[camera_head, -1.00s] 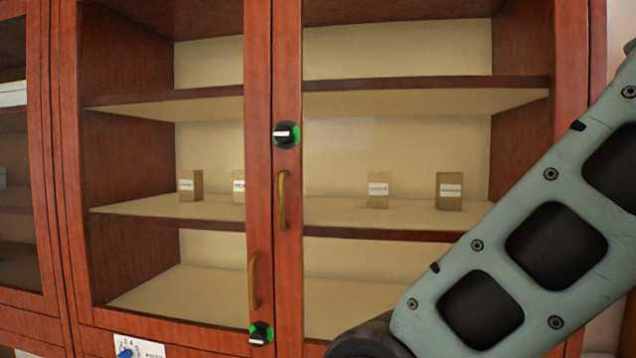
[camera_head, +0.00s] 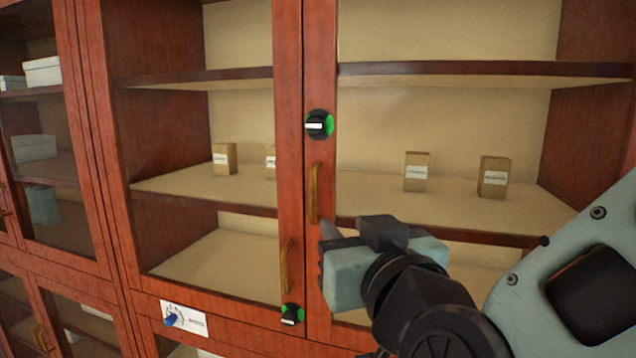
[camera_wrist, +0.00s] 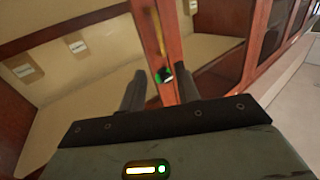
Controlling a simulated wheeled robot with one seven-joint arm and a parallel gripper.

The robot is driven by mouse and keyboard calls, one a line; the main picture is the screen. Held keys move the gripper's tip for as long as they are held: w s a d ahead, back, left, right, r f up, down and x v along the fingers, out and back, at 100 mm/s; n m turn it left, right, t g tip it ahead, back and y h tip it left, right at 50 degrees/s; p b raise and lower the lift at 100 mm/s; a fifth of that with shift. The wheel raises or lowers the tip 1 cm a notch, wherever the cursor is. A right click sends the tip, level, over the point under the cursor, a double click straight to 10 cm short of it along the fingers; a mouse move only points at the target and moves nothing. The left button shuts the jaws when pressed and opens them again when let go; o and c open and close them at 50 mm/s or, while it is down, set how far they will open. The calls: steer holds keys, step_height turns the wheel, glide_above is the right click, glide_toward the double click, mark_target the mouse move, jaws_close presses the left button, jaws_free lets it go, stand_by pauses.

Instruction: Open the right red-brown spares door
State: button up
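The right red-brown door (camera_head: 321,265) is glass-fronted and looks shut. Its upright brass handle (camera_head: 314,192) is on its left stile, below a black knob (camera_head: 319,124) with a white bar and green marking. My gripper (camera_head: 324,256) is in front of the stile, slightly below and right of that handle. In the wrist view my gripper (camera_wrist: 162,77) has its two dark fingers apart with nothing between them. The wrist view looks upside down; the handle (camera_wrist: 152,28) and knob (camera_wrist: 162,75) show beyond the fingers. I see no contact with the handle.
The left door has its own brass handle (camera_head: 285,272) and a lower black-and-green knob (camera_head: 292,315). Small labelled boxes (camera_head: 415,172) stand on the shelf behind the glass. Another cabinet (camera_head: 45,150) stands at left.

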mark_target(314, 192)
steer(key=p+x, duration=0.5)
steer(key=x, duration=1)
steer(key=shift+w+p, duration=0.2)
steer(key=shift+p, duration=0.15)
jaws_close()
